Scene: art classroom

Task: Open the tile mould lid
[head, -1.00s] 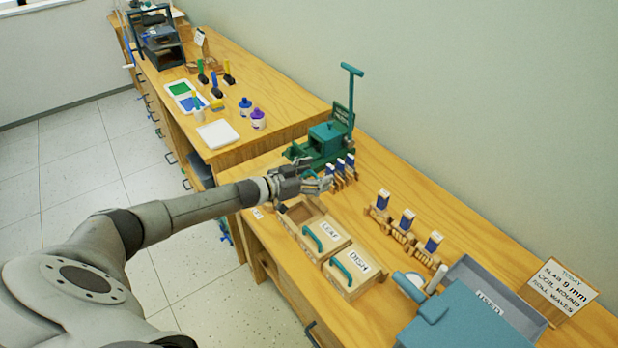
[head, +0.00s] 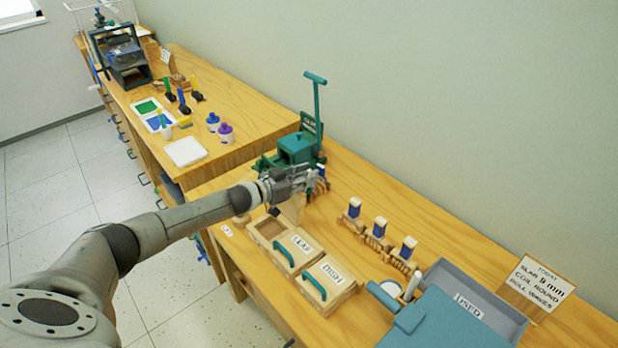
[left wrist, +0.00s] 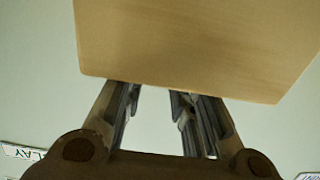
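The tile mould (head: 259,238), a shallow wooden box, stands at the left end of the row of moulds in the head view, its top uncovered. A pale wooden panel (head: 293,209), apparently its lid, stands raised at its back, partly hidden by my left gripper (head: 318,182). In the left wrist view a large plain wooden panel (left wrist: 195,45) fills the top. The fingers of my left gripper (left wrist: 158,92) reach its lower edge with a gap between them. I cannot tell whether they touch it. No handle shows there. My right gripper is not in view.
Moulds labelled LEAF (head: 297,252) and DISH (head: 327,284) stand to the right, lids down. A green machine (head: 292,150) stands close behind my gripper.

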